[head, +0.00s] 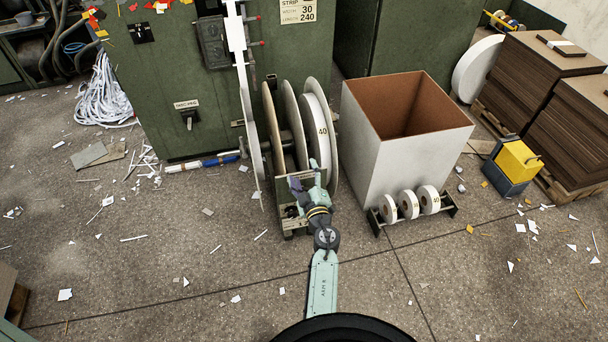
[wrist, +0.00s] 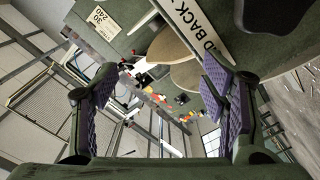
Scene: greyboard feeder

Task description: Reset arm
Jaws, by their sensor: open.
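My gripper (head: 296,186) is at the end of my outstretched arm, in front of the reel stand of the green machine in the head view. In the wrist view my gripper (wrist: 155,95) shows its two purple-padded fingers spread wide apart with nothing between them. The large discs and a white roll marked 40 (head: 321,131) stand upright just behind my gripper in the head view. Whether the gripper touches the stand cannot be told.
The green machine (head: 185,80) fills the back. A tall white bin (head: 420,165) stands to the right, with small white rolls (head: 408,204) on a low rack before it. A yellow and dark box (head: 514,162) and brown board stacks (head: 520,85) stand further right. Paper scraps litter the floor.

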